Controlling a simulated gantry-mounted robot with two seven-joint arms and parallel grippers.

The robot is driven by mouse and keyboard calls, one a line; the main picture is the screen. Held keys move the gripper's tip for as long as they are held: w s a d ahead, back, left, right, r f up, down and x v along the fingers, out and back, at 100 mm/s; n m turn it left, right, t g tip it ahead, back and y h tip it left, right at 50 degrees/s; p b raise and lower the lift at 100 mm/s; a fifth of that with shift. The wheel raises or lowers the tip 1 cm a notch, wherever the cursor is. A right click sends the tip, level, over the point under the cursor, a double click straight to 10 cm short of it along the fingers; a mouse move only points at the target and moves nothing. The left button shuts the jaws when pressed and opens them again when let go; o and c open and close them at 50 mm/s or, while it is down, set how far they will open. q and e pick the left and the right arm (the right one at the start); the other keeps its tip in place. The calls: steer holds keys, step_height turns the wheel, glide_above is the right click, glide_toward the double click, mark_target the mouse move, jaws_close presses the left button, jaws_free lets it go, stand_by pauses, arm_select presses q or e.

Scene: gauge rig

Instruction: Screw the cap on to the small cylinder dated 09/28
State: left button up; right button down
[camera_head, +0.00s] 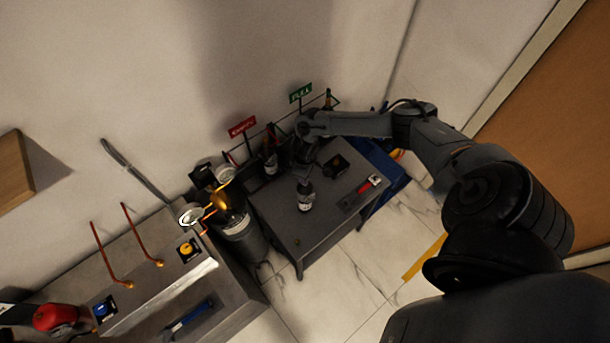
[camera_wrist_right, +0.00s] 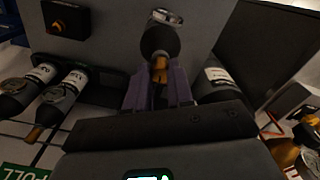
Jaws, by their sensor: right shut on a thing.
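A small dark cylinder with a white label (camera_head: 305,197) stands on the grey table (camera_head: 325,222). In the right wrist view the cylinder (camera_wrist_right: 160,40) has a brass-coloured top piece (camera_wrist_right: 159,70) between my purple fingers. My right gripper (camera_wrist_right: 159,82) is shut on this brass piece. I cannot tell whether it is a separate cap or the cylinder's valve. In the head view my right gripper (camera_head: 304,177) is just above the cylinder, partly hidden by the arm. The date is too small to read. My left gripper is not in view.
A red sign (camera_head: 242,127) and a green FULL sign (camera_head: 300,93) mark racks at the back. Two cylinders (camera_wrist_right: 62,92) lie beyond the left finger, another (camera_wrist_right: 218,78) right. A black box (camera_head: 335,166) and red-handled tool (camera_head: 362,192) are on the table. A large cylinder (camera_head: 238,225) stands left.

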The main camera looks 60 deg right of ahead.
steer(key=m, duration=0.4)
steer(key=shift+f, duration=0.1)
steer(key=shift+m, duration=0.6)
steer(key=shift+m, duration=1.4)
steer(key=c, duration=1.1)
jaws_free()
steer(key=shift+c, duration=0.2)
steer(key=shift+o, duration=0.3)
steer(key=o, duration=0.5)
